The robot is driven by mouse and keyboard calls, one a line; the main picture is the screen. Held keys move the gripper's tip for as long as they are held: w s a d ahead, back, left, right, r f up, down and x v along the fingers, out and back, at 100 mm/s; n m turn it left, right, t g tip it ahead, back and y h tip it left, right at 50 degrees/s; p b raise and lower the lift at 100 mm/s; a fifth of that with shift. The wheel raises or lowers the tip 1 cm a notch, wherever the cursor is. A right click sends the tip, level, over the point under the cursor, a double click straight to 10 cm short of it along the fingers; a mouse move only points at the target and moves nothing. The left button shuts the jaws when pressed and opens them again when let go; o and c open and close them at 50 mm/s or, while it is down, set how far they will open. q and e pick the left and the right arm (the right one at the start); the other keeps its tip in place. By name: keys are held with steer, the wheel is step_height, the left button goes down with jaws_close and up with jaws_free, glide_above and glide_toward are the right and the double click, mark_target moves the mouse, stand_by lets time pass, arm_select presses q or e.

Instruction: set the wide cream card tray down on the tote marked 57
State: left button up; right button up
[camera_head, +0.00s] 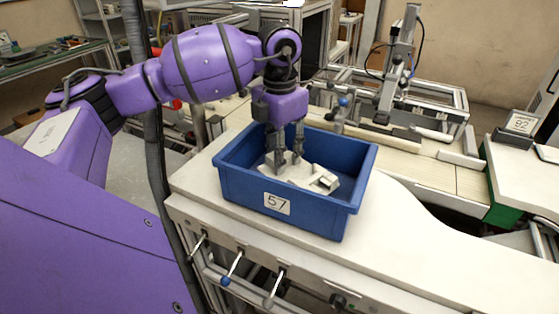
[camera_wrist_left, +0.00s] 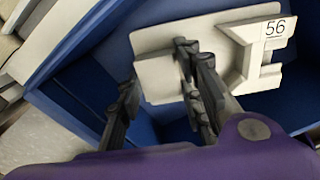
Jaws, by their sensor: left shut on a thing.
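The blue tote marked 57 (camera_head: 235,190) stands on the pale bench top, its number label facing the front. The cream card tray (camera_head: 300,174) is inside the tote's walls, looking slightly tilted. In the left wrist view the tray (camera_wrist_left: 160,75) has a flat plate, a raised part at one end and a label reading 56. My left gripper (camera_head: 285,160) reaches down into the tote and is shut on the tray. The tray's underside is hidden, so I cannot tell whether it touches the tote floor. My right gripper is not in view.
The bench top (camera_head: 400,240) is clear right of the tote. Behind it stands a metal frame fixture (camera_head: 395,85) with an upright post. A display reading 92 (camera_head: 521,122) is at the right. Several knobbed levers (camera_head: 232,268) stick out below the bench's front edge.

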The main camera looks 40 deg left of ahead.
arm_select(q)
steer(key=shift+f, duration=1.35)
steer(key=shift+f, duration=0.15)
steer(key=o, duration=1.3)
step_height(320, 180, up, 12)
steer(key=shift+r, duration=0.2)
